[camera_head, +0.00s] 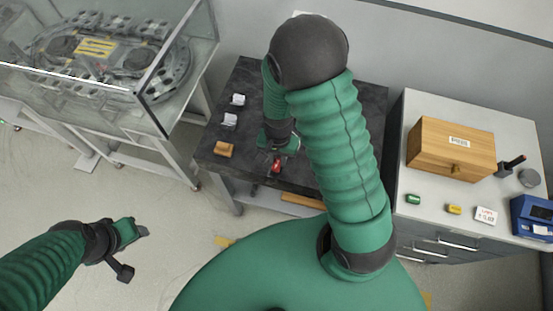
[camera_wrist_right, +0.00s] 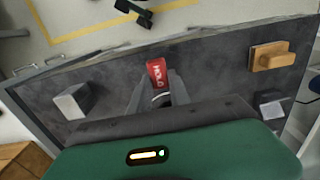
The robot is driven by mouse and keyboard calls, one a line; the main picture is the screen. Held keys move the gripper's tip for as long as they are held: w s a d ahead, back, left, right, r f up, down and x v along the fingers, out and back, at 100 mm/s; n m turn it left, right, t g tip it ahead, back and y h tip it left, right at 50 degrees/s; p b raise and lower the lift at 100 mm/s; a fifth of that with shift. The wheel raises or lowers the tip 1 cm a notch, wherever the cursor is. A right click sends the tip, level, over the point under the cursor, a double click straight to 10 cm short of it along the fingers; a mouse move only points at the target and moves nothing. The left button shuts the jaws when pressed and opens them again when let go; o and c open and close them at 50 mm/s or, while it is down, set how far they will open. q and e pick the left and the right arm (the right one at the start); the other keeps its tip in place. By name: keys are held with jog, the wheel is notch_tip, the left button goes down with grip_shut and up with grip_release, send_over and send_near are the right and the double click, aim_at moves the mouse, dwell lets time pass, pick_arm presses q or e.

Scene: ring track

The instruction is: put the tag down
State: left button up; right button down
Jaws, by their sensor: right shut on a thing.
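The tag (camera_wrist_right: 157,72) is red with white lettering and sits between the fingertips of my right gripper (camera_wrist_right: 158,88), which is shut on it. In the head view the red tag (camera_head: 277,166) shows just below my right gripper (camera_head: 278,152), over the front part of the dark table (camera_head: 240,92). I cannot tell whether the tag touches the tabletop. My left gripper (camera_head: 140,234) is away at the lower left, above the floor; its fingers are too small to read.
Two pale blocks (camera_head: 238,100) (camera_head: 229,120) and an orange-brown wooden piece (camera_head: 223,150) stand along the table's left side. A glass-walled ring track (camera_head: 110,55) is to the left. A grey cabinet (camera_head: 415,190) at right holds a wooden box (camera_head: 440,140) and small items.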

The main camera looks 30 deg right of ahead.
aim_at(276, 159)
jog(key=shift+w+d+f, duration=0.2)
jog(key=shift+w, duration=0.6)
jog(key=shift+w+f+b, duration=0.2)
jog(key=shift+f+b, duration=0.05)
jog(key=shift+b, duration=0.1)
notch_tip(276, 159, down, 3)
jog(key=b, duration=0.3)
jog(key=shift+s+f, duration=0.1)
jog(key=shift+s, duration=0.05)
jog(key=shift+d+r, duration=0.15)
jog(key=shift+r, duration=0.05)
jog(key=shift+f, duration=0.1)
jog(key=c, duration=1.3)
grip_release()
jog(key=shift+o, duration=0.3)
